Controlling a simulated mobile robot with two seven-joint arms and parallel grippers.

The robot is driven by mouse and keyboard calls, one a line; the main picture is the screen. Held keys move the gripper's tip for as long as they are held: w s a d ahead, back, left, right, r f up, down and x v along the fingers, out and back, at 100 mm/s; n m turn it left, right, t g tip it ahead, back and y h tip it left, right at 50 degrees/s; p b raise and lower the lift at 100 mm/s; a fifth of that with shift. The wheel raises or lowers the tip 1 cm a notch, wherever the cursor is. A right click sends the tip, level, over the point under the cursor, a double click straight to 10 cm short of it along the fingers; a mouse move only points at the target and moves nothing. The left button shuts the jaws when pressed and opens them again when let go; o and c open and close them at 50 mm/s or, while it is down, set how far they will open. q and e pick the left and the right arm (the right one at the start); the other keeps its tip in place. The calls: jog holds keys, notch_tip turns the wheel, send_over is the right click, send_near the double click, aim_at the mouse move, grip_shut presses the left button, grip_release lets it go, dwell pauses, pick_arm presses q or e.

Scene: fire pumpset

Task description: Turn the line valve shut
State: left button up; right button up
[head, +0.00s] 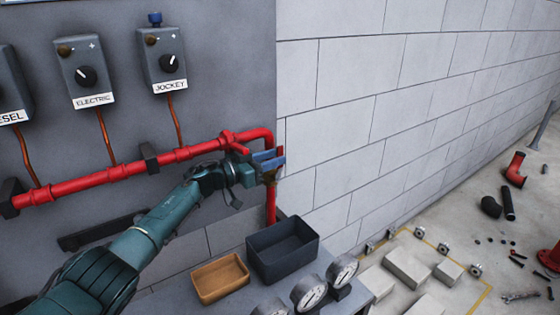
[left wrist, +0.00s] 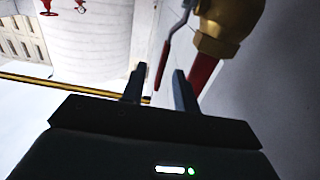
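The line valve has a brass body (left wrist: 225,25), at the upper right of the left wrist view. Its lever (left wrist: 165,58), with a red grip, hangs down beside the body, its lower end between the lines of my two fingers. In the head view a little of the brass (head: 271,177) shows under my fingers, on the red pipe's downward run; the gripper hides most of the valve. My left gripper (head: 268,160) is at the valve. In the left wrist view its fingers (left wrist: 158,85) are apart, and I see no contact with the lever. My right gripper is out of view.
The red pipe (head: 120,175) runs along the grey panel below control boxes (head: 85,72). Below the valve are a dark bin (head: 282,250), a tan tray (head: 220,278) and several gauges (head: 310,292). A block wall (head: 400,100) stands to the right. Loose fittings lie on the floor.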

pick_arm(q)
jog(key=shift+b+x, duration=0.85)
jog(key=shift+x, duration=0.1)
jog(key=shift+w+d+b, duration=0.2)
jog(key=shift+d+b, duration=0.1)
jog(key=shift+d, duration=0.05)
grip_shut()
